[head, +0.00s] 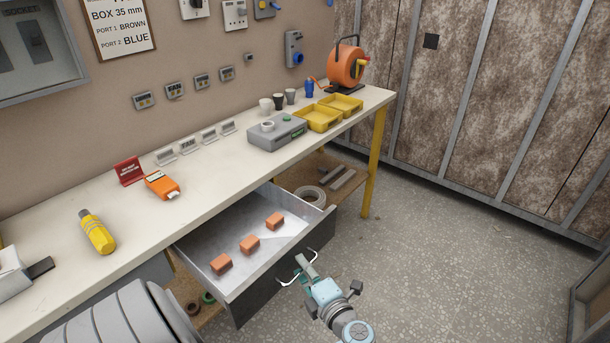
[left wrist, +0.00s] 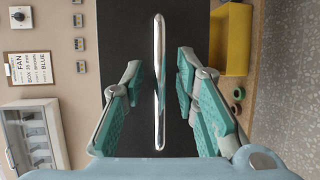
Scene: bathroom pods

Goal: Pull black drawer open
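The black drawer (head: 272,277) under the workbench stands pulled out, with its light grey inside showing. Its shiny bar handle (head: 287,283) is on the dark front. My left gripper (head: 302,265) is at the handle in the head view. In the left wrist view the handle (left wrist: 160,80) runs upright in the picture against the black front, between the two green-padded fingers of my left gripper (left wrist: 160,84). The fingers are open, with a gap on each side of the handle. My right gripper is not in view.
Three orange-brown blocks (head: 249,244) lie in the drawer. The bench top (head: 215,180) holds a yellow bottle (head: 97,232), an orange meter (head: 161,184) and yellow trays (head: 318,118). A yellow leg (head: 375,160) stands right of the drawer.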

